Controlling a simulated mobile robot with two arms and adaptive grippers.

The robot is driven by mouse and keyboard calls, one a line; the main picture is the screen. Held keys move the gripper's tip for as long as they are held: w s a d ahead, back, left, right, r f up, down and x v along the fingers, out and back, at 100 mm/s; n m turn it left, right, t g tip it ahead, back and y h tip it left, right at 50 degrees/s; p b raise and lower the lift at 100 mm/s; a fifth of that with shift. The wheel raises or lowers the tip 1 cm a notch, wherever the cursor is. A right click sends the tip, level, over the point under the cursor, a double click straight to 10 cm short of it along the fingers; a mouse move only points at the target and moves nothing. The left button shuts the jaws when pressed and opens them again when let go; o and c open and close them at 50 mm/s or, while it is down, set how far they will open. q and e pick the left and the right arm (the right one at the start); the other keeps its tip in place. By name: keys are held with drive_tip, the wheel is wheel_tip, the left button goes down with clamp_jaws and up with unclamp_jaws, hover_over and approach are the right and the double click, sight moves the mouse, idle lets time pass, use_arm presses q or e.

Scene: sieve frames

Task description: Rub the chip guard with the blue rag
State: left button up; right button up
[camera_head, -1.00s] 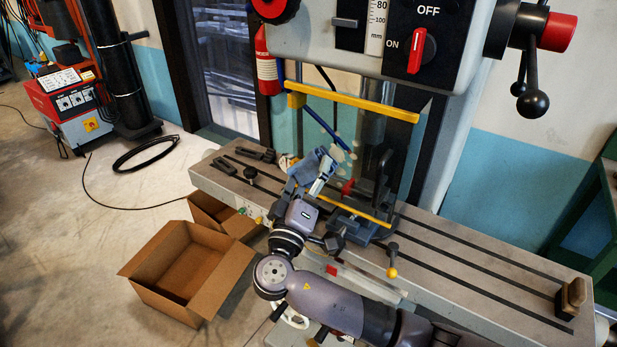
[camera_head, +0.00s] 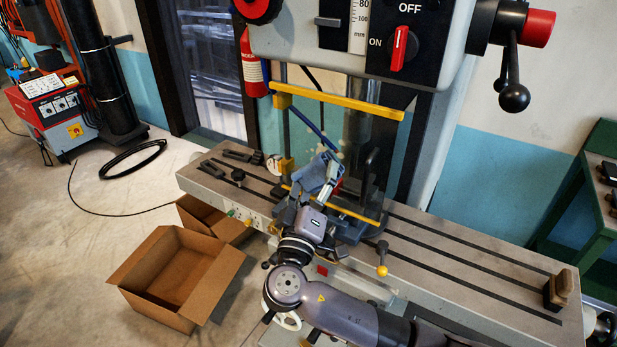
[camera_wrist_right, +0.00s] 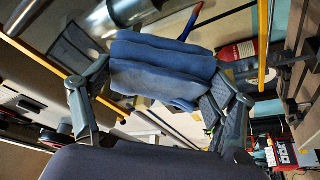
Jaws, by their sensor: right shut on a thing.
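The chip guard (camera_head: 345,102) is a clear panel between yellow top and bottom bars, upright in front of the drill column. Pale spots show on the panel. The blue rag (camera_head: 317,174) is a folded pad in front of the guard's lower left part. My right gripper (camera_head: 320,181) is shut on it. In the right wrist view the rag (camera_wrist_right: 160,68) spans the space between the two fingers, with the guard's yellow bar (camera_wrist_right: 32,55) beyond. I cannot tell whether the rag touches the panel. The rag hides part of the guard. My left gripper is not in view.
The slotted machine table (camera_head: 455,262) extends to the right, with a wooden-backed brush or block (camera_head: 561,290) at its end. A lever with a yellow knob (camera_head: 381,270) stands near the table front. An open cardboard box (camera_head: 180,275) is on the floor at left.

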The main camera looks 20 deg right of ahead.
drive_tip(key=shift+s+d+r+p, duration=0.2)
drive_tip(key=shift+s+d+r, duration=0.35)
drive_tip(key=shift+s+d, duration=0.2)
drive_tip(key=shift+s+d+r+p, duration=0.15)
drive_tip(key=shift+s+d+r, duration=0.35)
drive_tip(key=shift+s+d, duration=0.2)
drive_tip(key=shift+w+a+b, duration=0.35)
drive_tip(key=shift+a+b, duration=0.05)
drive_tip(key=shift+b, duration=0.05)
drive_tip(key=shift+w+a+b, duration=0.7)
drive_tip(key=shift+w+a, duration=0.25)
drive_tip(key=shift+w, duration=0.25)
drive_tip(key=shift+w+a+f+b, duration=0.1)
drive_tip(key=shift+w+a+b, duration=0.3)
drive_tip(key=shift+w+b, duration=0.15)
drive_tip(key=shift+w+a+b, duration=0.6)
drive_tip(key=shift+w+a, duration=0.15)
drive_tip(key=shift+w, duration=0.1)
drive_tip(key=shift+w+a, duration=0.1)
drive_tip(key=shift+w, duration=0.1)
drive_tip(key=shift+r+p, duration=0.5)
drive_tip(key=shift+r, duration=0.6)
drive_tip(key=shift+s+d, duration=0.85)
drive_tip(key=shift+s, duration=0.25)
drive_tip(key=shift+s+d, duration=0.85)
drive_tip(key=shift+s, duration=0.2)
drive_tip(key=shift+s+d, duration=0.85)
drive_tip(key=shift+s, duration=0.25)
drive_tip(key=shift+a, duration=0.1)
